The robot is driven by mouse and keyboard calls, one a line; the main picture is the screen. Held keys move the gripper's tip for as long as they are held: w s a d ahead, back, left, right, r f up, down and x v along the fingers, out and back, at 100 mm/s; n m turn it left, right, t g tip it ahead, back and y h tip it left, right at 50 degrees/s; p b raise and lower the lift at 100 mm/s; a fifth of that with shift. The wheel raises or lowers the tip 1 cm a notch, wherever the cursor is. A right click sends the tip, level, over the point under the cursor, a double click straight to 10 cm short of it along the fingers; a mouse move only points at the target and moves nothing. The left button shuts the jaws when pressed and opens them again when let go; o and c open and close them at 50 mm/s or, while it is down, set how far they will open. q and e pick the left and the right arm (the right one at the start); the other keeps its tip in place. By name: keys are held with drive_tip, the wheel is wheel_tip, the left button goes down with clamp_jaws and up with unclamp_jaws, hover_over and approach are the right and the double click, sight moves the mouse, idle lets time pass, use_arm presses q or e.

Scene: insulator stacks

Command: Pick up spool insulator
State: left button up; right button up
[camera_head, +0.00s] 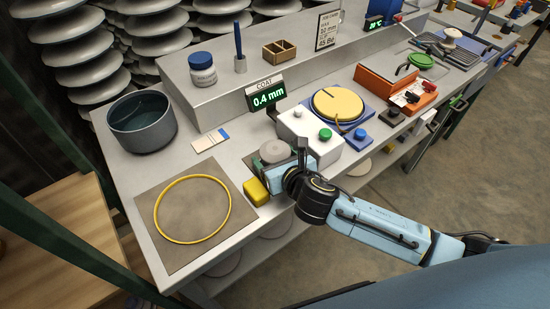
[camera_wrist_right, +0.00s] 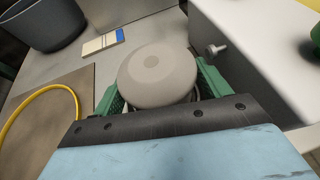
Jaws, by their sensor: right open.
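The spool insulator (camera_head: 273,151) is a grey, round-topped piece standing on the grey bench beside the white box. In the right wrist view the spool insulator (camera_wrist_right: 157,72) shows from above as a broad disc with a small darker centre. My right gripper (camera_head: 278,161) is open, its green fingers on either side of the insulator. In the wrist view the right gripper (camera_wrist_right: 160,90) has one finger left and one right of the disc; whether they touch it I cannot tell. The insulator's lower part is hidden. My left gripper is not in view.
A white box with knobs (camera_head: 311,139) stands close right of the insulator. A yellow block (camera_head: 256,191) lies just in front. A yellow ring (camera_head: 160,232) lies on a brown mat (camera_head: 178,256) at left. A dark pot (camera_head: 141,123) and a gauge display (camera_head: 266,97) stand behind.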

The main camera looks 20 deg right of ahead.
clamp_jaws()
idle(0.5)
